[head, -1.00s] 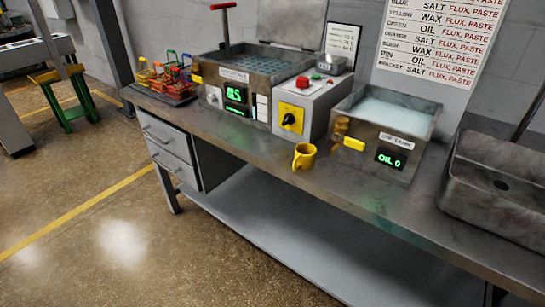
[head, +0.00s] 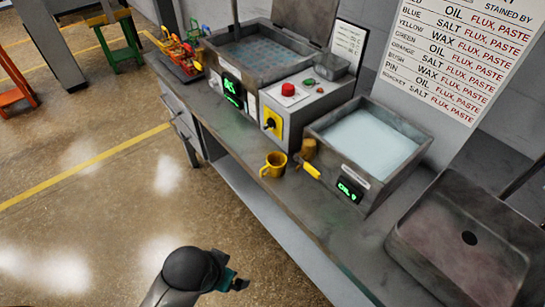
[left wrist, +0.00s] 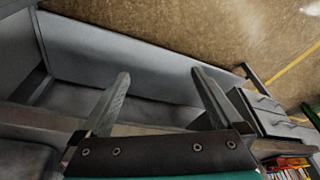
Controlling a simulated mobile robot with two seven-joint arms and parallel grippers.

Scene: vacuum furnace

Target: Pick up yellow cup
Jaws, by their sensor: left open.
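The yellow cup (head: 274,164) stands upright on the front edge of the metal bench (head: 305,205). Its handle points to the lower left in the head view. My left gripper (head: 240,283) is low in the head view, out over the floor in front of the bench, below and left of the cup and well apart from it. In the left wrist view my left gripper (left wrist: 160,95) is open, with its two fingers spread and nothing between them. The cup does not show in the left wrist view. My right gripper is in no view.
An open liquid tank (head: 345,172) with a yellow-handled valve (head: 311,170) stands close on the cup's right. A sink (head: 465,240) is further right.

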